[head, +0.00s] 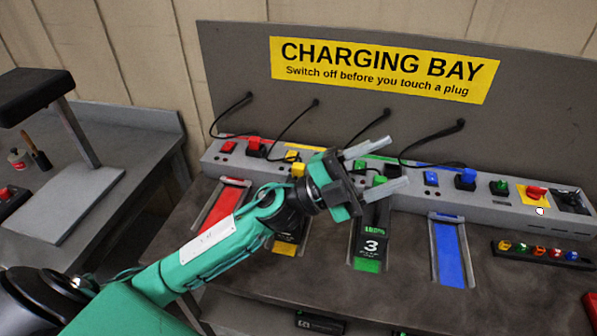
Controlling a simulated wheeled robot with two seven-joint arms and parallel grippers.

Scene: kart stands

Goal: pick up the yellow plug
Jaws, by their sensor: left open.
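The yellow plug (298,170) sits on the grey power strip (400,197), just behind my left forearm, with a black cable rising from it to the back panel. A small yellow switch (291,156) is beside it. My left gripper (386,164) is open, its two grey fingers pointing right, and I see nothing held in it. It is to the right of the yellow plug, over the green plug (379,181) in the picture. I cannot tell how high it is above the strip. My right gripper is not in view.
A red plug (254,146) and a blue plug (465,179) are on the same strip, with cables looping behind. A red button (536,192) is at the right end. A black battery marked 3 (371,246) stands in the green lane. A rack of coloured knobs (541,252) lies at right.

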